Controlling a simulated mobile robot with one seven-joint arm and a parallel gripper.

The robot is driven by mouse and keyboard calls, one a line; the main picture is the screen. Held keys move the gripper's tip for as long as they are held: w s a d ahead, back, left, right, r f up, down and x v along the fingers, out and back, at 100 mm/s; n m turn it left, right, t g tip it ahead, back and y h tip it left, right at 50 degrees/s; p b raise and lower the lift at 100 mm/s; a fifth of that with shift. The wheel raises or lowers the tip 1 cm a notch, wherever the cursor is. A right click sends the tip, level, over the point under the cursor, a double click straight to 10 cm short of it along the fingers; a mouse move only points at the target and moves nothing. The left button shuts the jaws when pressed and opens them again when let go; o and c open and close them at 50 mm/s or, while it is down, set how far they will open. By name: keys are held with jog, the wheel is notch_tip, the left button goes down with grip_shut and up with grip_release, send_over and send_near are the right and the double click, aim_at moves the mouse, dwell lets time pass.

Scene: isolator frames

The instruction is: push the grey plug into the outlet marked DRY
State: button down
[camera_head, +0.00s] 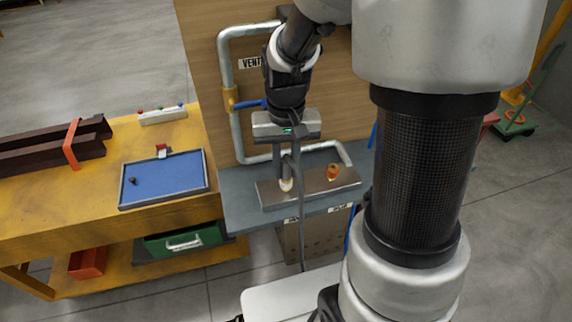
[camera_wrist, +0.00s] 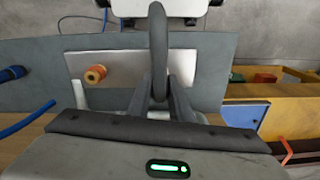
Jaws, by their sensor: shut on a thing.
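My gripper (camera_head: 287,182) points down over the left part of the metal outlet block (camera_head: 310,193) and is shut on the grey plug. The plug is mostly hidden between the fingers. Its thick grey cable (camera_wrist: 158,45) loops up in front of the fingers in the wrist view and hangs down past the bench edge in the head view. A pale round piece shows at the fingertips, low against the block; I cannot tell whether it is plug or outlet. Two small labels (camera_head: 340,208) on the front edge are too small to read surely. Plug seating depth is hidden.
An orange fitting (camera_head: 332,172) stands on the block to the right of my gripper. A bent grey pipe (camera_head: 225,75) with a blue-handled valve (camera_head: 248,104) rises behind. A yellow bench (camera_head: 60,215) with a blue tray (camera_head: 122,195) stands at left.

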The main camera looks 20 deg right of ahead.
jog(key=c, duration=1.5)
grip_release()
jog(key=shift+r, duration=0.1)
notch_tip(320, 180, up, 17)
jog(key=p, duration=0.2)
jog(key=shift+r+p, duration=0.15)
jog(key=shift+p, duration=0.25)
